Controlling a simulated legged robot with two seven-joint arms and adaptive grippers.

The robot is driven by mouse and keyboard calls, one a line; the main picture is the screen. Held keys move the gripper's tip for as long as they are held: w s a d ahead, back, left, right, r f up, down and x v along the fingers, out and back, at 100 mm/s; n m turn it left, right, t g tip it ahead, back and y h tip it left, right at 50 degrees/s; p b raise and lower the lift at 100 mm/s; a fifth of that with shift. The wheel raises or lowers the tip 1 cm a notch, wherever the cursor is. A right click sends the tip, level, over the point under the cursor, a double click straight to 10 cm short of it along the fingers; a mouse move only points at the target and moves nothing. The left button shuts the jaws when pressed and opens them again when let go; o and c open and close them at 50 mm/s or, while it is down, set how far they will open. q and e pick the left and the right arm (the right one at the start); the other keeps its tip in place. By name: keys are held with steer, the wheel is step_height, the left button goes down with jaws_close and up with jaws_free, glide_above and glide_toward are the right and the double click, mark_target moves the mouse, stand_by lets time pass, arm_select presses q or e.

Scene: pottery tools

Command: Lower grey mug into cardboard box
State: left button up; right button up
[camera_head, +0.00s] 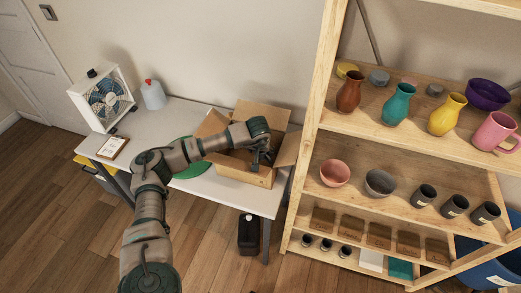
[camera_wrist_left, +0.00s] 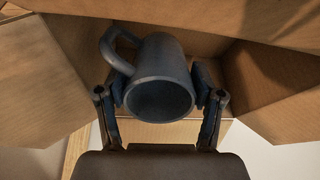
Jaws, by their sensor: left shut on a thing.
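The cardboard box (camera_head: 245,172) stands open on the white table, its flaps spread outward. My left gripper (camera_head: 262,158) reaches over and into the opening of the box. In the left wrist view my left gripper (camera_wrist_left: 160,100) is shut on the grey mug (camera_wrist_left: 165,65), one finger on each side of it. The mug's handle points to the upper left and its dark round end faces the camera. Box walls and flaps (camera_wrist_left: 275,85) surround the mug. In the head view the mug is mostly hidden by the gripper. My right gripper is not in view.
The white table (camera_head: 220,193) also holds a fan (camera_head: 105,98), a bottle with a red cap (camera_head: 153,95), a small framed card (camera_head: 112,147) and a green object (camera_head: 192,170). A wooden shelf (camera_head: 312,130) with pottery stands close to the box's right.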

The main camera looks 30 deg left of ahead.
arm_select(q)
steer(key=shift+f, duration=0.45)
stand_by(0.3)
steer(key=o, duration=1.4)
steer(key=shift+o, duration=0.2)
steer(key=v, duration=1.2)
